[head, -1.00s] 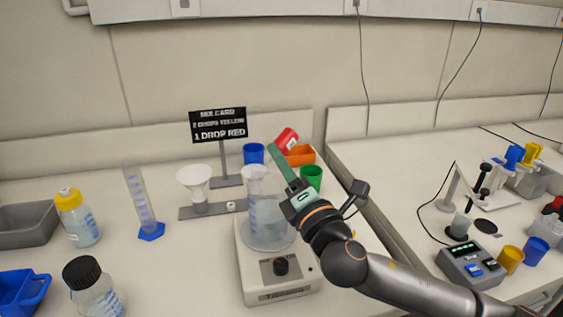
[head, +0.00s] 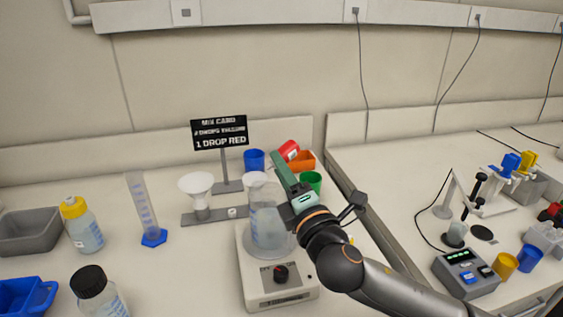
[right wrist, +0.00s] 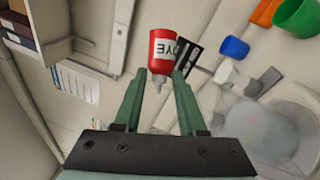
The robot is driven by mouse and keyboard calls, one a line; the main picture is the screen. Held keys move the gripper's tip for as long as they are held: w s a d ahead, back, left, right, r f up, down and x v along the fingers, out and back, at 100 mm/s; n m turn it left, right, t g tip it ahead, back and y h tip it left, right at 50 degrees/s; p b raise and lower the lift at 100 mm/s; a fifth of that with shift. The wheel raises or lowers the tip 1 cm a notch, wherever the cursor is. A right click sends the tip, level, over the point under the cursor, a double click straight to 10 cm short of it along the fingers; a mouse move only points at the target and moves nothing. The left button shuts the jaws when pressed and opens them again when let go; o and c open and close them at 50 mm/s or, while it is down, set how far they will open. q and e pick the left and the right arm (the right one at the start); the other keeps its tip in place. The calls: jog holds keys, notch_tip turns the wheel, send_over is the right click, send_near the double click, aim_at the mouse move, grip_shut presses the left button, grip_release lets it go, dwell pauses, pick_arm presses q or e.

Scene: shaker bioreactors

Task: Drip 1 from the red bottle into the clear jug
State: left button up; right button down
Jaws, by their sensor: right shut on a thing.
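The red bottle (head: 290,150) has a white label reading DYE and a grey nozzle. My right gripper (head: 281,165) is shut on it, holding it in the air. In the right wrist view the bottle (right wrist: 165,42) sits between the green fingertips (right wrist: 160,80), its nozzle pointing back toward the palm. The clear jug (head: 268,218) stands upright on a white stirrer (head: 280,289), with liquid inside. In the head view the bottle appears behind and right of the jug's rim. In the right wrist view the jug (right wrist: 262,130) is at lower right, apart from the nozzle. My left gripper is out of view.
A sign (head: 220,132) reads 1 DROP RED. A white funnel (head: 197,187) stands left of the jug. Blue (head: 254,160) and green (head: 311,181) cups and an orange container (head: 301,161) are behind. A yellow-capped bottle (head: 82,225) and measuring cylinder (head: 143,210) stand at left.

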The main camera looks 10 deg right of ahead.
aim_at(292, 158)
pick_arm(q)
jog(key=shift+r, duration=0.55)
pick_arm(e)
jog(key=shift+r+m, duration=0.1)
jog(key=shift+m, duration=0.4)
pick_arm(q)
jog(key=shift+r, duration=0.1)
pick_arm(e)
jog(key=shift+r, duration=0.1)
jog(key=shift+w+d+r+m+g+h+p, duration=0.15)
jog(key=shift+w+d+m+g+p, duration=0.15)
jog(key=shift+d+m+p, duration=0.3)
jog(key=shift+w+d+f+m+g+h+p, duration=0.1)
jog(key=shift+w+d+m+g+p, duration=0.25)
jog(key=shift+m+p, duration=0.4)
jog(key=shift+w+d+r+m+g+h+p, duration=0.1)
jog(key=shift+w+d+m+g+h+p, duration=0.1)
jog(key=shift+d+m+p, duration=0.5)
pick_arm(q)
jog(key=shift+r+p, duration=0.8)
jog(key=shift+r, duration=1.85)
pick_arm(e)
jog(key=shift+w+d+f+m+g, duration=0.2)
jog(key=shift+w+d+m, duration=0.1)
jog(key=shift+d+m, duration=0.15)
jog(key=shift+w+d+f+m+g, duration=0.1)
jog(key=shift+w+d+m+g, duration=0.05)
jog(key=shift+w+d+m, duration=0.2)
